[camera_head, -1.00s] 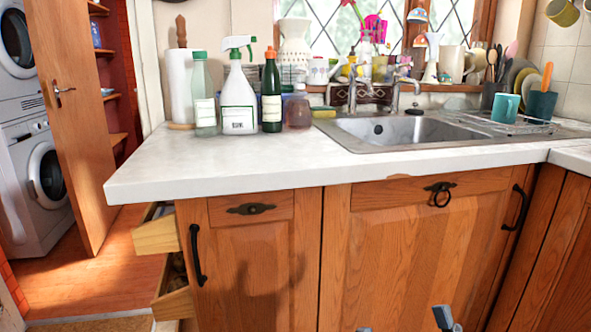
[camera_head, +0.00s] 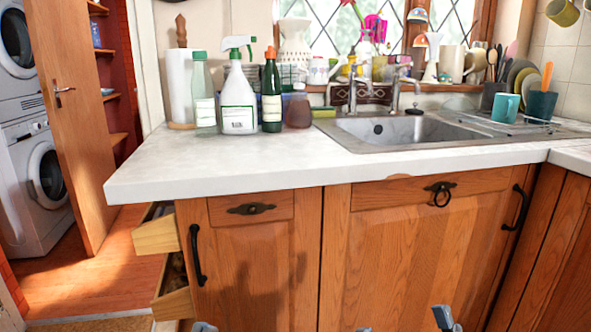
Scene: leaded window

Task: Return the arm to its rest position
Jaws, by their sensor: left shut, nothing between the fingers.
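My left gripper (camera_head: 203,327) barely shows at the bottom edge, in front of the lower part of the left cabinet door. Only a small grey tip is in view; it is shut and empty, and the rest of that arm is below the picture. My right gripper (camera_head: 405,324) shows as two grey finger parts at the bottom edge, set well apart with nothing seen between them. The rest of it is cut off. Both grippers are low in front of the wooden cabinets (camera_head: 411,250), below the worktop.
The white worktop (camera_head: 230,172) has a clear front part. Several bottles, with a white spray bottle (camera_head: 238,100), stand at its back beside the metal sink (camera_head: 350,142). Two drawers (camera_head: 157,236) stick out at the cabinet's left side. A wooden door (camera_head: 75,125) stands open at left.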

